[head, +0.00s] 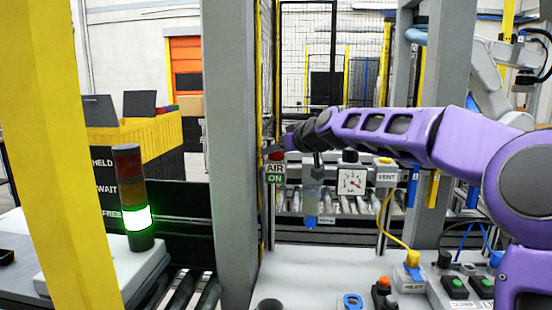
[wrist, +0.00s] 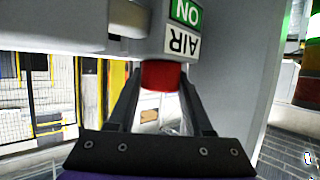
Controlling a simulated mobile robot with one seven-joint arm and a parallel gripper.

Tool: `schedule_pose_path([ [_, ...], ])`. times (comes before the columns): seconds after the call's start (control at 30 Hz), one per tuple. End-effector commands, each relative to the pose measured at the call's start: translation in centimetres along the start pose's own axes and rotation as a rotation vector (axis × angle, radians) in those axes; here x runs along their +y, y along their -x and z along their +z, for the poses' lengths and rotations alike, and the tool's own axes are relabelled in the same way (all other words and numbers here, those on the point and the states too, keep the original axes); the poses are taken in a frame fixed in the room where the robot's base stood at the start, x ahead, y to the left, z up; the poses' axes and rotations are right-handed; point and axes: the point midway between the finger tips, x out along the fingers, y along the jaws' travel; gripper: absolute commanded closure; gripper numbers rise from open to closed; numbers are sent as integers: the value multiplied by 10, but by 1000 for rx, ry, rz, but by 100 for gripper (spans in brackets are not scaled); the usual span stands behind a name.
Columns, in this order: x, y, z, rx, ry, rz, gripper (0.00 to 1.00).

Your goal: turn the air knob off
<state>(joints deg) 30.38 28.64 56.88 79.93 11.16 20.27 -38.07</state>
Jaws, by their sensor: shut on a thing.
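The red air knob (wrist: 160,75) sits between the two fingers of my gripper (wrist: 158,88) in the wrist view. The gripper is shut on it. The sign (wrist: 184,28) by the knob reads AIR ON and appears upside down there. In the head view, the gripper (head: 284,144) is at the grey post, just above the AIR ON sign (head: 275,173). A little of the red knob (head: 277,155) shows between them. The ON part is green.
A gauge (head: 351,181) and a VENT box (head: 387,177) stand right of the sign, below my purple arm. A grey post (head: 232,150) rises beside the knob. A stack light (head: 134,198) is lit green at left. Control boxes with buttons (head: 453,283) are at lower right.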

Motion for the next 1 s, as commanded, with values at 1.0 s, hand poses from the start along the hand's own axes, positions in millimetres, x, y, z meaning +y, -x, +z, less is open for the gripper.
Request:
schedule_pose_path([
  [1.0,-1,0,-1,-3,-111,271,100],
])
